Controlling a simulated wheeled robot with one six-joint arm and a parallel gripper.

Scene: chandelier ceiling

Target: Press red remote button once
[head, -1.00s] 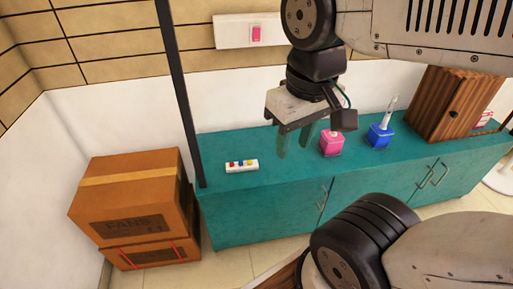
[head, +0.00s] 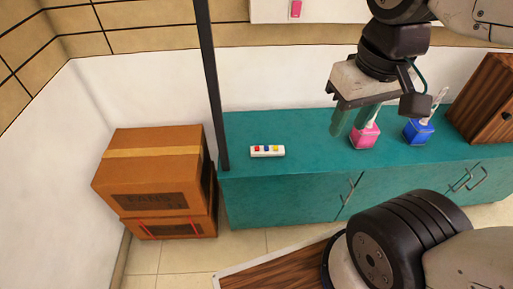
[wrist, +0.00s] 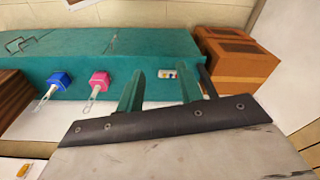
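The remote (head: 267,155) is a small white bar with red, blue and yellow buttons, lying on the left part of the teal counter (head: 300,130). Its red button (head: 257,149) is at the left end in the head view. The remote also shows small in the wrist view (wrist: 167,74), between my fingers. My gripper (head: 348,132) points down, with its two green fingers apart and nothing between them. In the head view it appears right of the remote, in front of the pink holder. It is not touching the remote.
A pink holder (head: 364,138) and a blue holder (head: 418,132) with brushes stand right of the remote. A wooden box (head: 486,100) is farther right. A dark post (head: 210,90) rises at the counter's left end, beside stacked cardboard boxes (head: 150,175). A wall switch (head: 296,9) is above.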

